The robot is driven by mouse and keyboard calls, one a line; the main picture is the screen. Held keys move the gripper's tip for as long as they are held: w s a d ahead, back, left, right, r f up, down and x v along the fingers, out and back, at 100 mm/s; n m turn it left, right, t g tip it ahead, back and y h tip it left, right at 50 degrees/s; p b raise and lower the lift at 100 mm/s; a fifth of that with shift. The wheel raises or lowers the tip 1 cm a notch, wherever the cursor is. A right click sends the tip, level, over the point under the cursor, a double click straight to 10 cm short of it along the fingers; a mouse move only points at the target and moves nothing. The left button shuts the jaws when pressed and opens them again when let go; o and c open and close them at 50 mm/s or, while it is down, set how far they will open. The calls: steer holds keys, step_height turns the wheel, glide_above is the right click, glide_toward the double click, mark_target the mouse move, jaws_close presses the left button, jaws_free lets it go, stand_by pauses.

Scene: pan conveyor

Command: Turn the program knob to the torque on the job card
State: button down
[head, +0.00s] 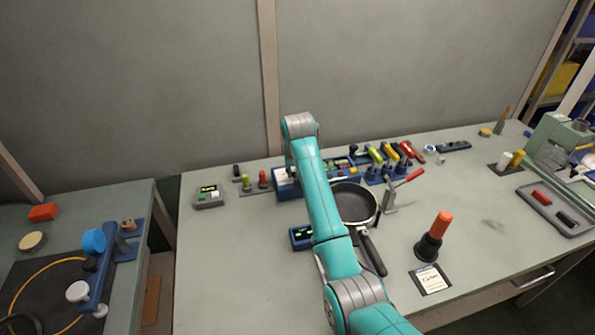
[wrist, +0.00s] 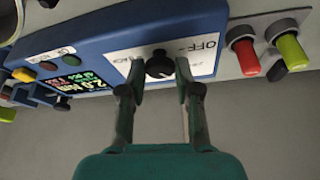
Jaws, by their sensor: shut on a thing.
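The program knob (wrist: 159,62) is a small black knob on a white label panel of a blue controller box (wrist: 100,28); it shows in the wrist view with my gripper (wrist: 160,80) closed on it from both sides. The label shows "OFF" beside the knob; other marks are partly hidden. The box's small dark display (wrist: 82,85) appears to read 2.0 Nm. In the head view the blue box (head: 286,190) stands at the back of the bench, partly behind my arm, which hides the gripper. The job card (head: 431,280) lies near the bench front; its writing is too small to read.
A red (wrist: 245,55) and a yellow-green (wrist: 290,50) handled piece stand beside the box. A black pan (head: 354,203) lies right of my arm, with an orange-handled tool (head: 437,232) further right. The bench front left is clear.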

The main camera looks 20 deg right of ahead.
steer(key=m+h, duration=0.1)
steer(key=m, duration=0.2)
steer(key=m+g+h, duration=0.1)
steer(key=m, duration=0.2)
steer(key=shift+a, duration=0.2)
steer(key=shift+m, duration=0.3)
steer(key=shift+f, duration=0.1)
steer(key=c, duration=0.8)
jaws_free()
steer(key=shift+w, duration=0.1)
steer(key=v, duration=1.2)
steer(key=shift+w+a, duration=0.1)
